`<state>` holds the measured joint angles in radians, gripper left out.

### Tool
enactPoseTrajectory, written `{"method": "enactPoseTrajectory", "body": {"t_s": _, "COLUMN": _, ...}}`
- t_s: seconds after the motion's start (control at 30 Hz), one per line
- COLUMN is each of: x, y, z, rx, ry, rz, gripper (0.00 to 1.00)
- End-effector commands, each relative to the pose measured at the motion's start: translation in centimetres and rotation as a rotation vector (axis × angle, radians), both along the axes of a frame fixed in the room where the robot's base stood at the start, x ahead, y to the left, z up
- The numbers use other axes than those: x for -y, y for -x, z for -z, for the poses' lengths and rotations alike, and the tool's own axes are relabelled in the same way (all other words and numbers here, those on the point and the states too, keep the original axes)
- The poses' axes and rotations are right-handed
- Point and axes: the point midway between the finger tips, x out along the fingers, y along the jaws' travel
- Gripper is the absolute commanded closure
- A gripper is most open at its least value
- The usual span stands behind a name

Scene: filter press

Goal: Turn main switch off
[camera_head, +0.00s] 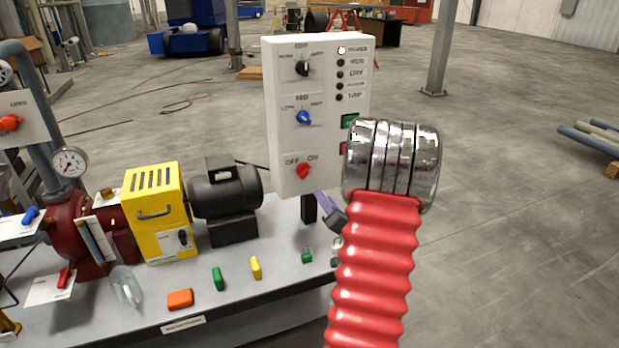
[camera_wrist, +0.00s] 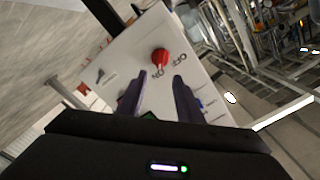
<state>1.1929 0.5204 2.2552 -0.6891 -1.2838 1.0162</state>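The main switch (camera_head: 303,171) is a red rotary knob low on a white control panel (camera_head: 285,140), with OFF printed to its left and ON to its right. In the wrist view, the red knob (camera_wrist: 161,57) has its narrow end towards the ON label. My gripper (camera_wrist: 160,78) is open and empty, its two purple fingers apart and pointing towards the knob, with no contact visible. In the head view, my gripper (camera_head: 325,200) shows just below and right of the knob, partly hidden behind my red arm.
Above the switch are a blue knob (camera_head: 304,118), a black knob (camera_head: 303,68) and a column of indicator lamps. A green button (camera_head: 349,121) is near my arm. A yellow box (camera_head: 157,212) and dark motor (camera_head: 226,190) stand left on the bench. Floor to the right is mostly clear.

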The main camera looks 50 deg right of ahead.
Motion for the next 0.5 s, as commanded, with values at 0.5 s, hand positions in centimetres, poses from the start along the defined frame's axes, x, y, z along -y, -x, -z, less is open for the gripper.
{"method": "enactPoseTrajectory", "body": {"t_s": 0.5, "x": 2.6, "y": -4.6, "z": 0.0, "rx": -0.001, "ry": 0.002, "rz": -0.003, "gripper": 0.67}}
